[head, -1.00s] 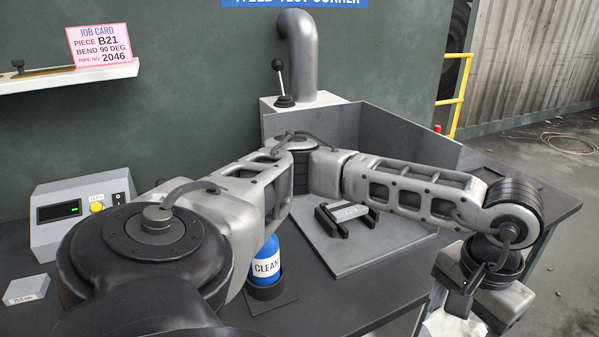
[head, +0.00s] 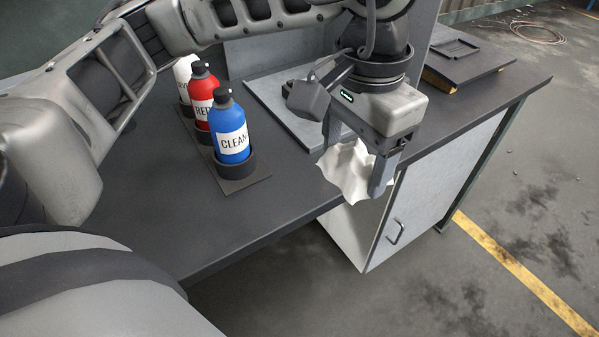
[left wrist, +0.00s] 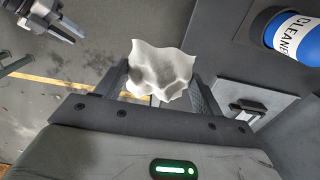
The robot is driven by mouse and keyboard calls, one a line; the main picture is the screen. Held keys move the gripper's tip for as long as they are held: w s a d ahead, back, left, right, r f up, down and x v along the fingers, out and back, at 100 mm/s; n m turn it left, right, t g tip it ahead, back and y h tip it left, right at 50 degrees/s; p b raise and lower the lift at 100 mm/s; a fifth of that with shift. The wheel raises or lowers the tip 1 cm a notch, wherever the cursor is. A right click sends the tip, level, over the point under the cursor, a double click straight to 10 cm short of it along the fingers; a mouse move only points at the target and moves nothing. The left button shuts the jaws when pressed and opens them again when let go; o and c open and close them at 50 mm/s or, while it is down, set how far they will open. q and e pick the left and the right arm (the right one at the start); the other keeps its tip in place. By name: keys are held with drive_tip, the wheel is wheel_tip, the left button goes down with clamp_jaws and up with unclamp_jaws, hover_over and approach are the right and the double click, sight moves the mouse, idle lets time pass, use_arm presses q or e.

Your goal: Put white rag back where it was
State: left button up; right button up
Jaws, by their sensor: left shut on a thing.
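The white rag (head: 346,172) hangs crumpled in my left gripper (head: 356,168), above the front edge of the bench and in front of the cabinet. My left gripper points down and is shut on it. In the left wrist view the rag (left wrist: 160,70) shows between the two fingers, with grey smudges on it. My right gripper (left wrist: 68,30) shows small at the top left of the left wrist view, away from the rag; its jaw gap is unclear. It is not seen in the head view.
Blue (head: 231,130), red (head: 202,98) and white (head: 184,72) bottles stand in a dark holder (head: 246,186) left of the gripper. A dark tray (head: 456,50) lies at the bench's far right. The front bench top is bare. The cabinet has a handle (head: 396,233).

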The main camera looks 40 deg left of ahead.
use_arm(q)
drive_tip(key=w+a+f, duration=0.1)
drive_tip(key=a+f, duration=0.1)
drive_tip(key=a, duration=0.3)
hover_over(301, 186)
drive_tip(key=f, duration=0.3)
drive_tip(key=d+f, duration=0.1)
drive_tip(key=f, duration=0.1)
drive_tip(key=shift+s+p, duration=0.15)
drive_tip(key=shift+p, duration=0.25)
drive_tip(key=f, duration=0.1)
drive_tip(key=a+f, duration=0.1)
drive_tip(key=f, duration=0.1)
drive_tip(key=shift+a+f+p, duration=0.1)
drive_tip(key=shift+f+p, duration=0.05)
drive_tip(key=shift+p, duration=0.15)
drive_tip(key=shift+f, duration=0.5)
drive_tip(key=shift+f+b, duration=0.25)
drive_tip(key=shift+b, duration=0.1)
drive_tip(key=o, duration=0.9)
drive_tip(key=shift+r, duration=0.1)
drive_tip(key=shift+o, duration=0.2)
use_arm(e)
drive_tip(key=shift+d, duration=0.15)
